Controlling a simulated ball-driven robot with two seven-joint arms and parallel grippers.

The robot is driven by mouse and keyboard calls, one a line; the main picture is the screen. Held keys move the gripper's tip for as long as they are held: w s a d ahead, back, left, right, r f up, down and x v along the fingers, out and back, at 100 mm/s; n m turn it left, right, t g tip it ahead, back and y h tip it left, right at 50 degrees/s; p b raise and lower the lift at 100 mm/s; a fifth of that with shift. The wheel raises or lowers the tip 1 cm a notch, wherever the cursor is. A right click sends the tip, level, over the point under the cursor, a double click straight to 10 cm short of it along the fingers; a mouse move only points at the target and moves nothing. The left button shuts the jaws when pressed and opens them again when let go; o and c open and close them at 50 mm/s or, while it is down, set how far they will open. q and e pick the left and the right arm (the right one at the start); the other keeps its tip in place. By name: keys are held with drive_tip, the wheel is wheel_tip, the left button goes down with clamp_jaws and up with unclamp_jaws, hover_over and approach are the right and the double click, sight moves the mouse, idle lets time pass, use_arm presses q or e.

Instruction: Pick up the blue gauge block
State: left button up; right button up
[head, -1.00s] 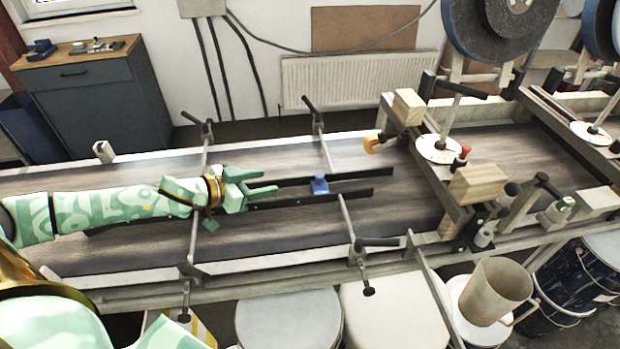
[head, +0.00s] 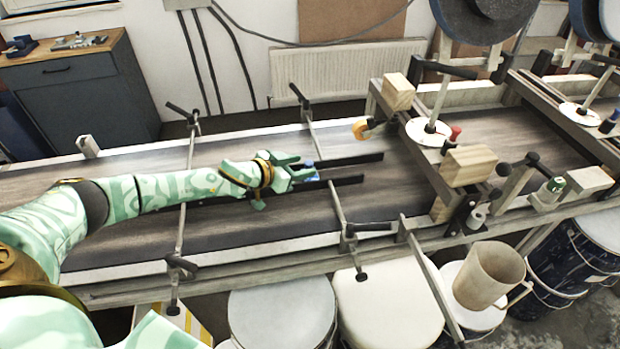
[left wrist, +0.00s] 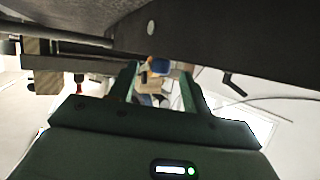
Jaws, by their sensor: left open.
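The blue gauge block (head: 311,178) sits on the dark belt beside two long black bars, partly hidden by my left gripper (head: 307,171). That gripper is open, with its fingers around or just short of the block; I cannot tell whether they touch it. In the left wrist view the block (left wrist: 161,67) shows between the two green fingertips (left wrist: 158,78), near their far ends. My right gripper is not in view.
Thin cross rods with black clamp handles (head: 352,240) span the conveyor. To the right stand wooden blocks (head: 468,165), an orange roll (head: 361,129) and a frame with large wheels. A beige mug (head: 488,275) stands at the front right. The belt's left part is clear.

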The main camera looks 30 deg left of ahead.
use_arm(q)
drive_tip(key=shift+w+d+f, duration=0.25)
drive_tip(key=shift+w, duration=0.35)
drive_tip(key=shift+c, duration=0.2)
drive_tip(key=shift+r, duration=0.1)
clamp_jaws()
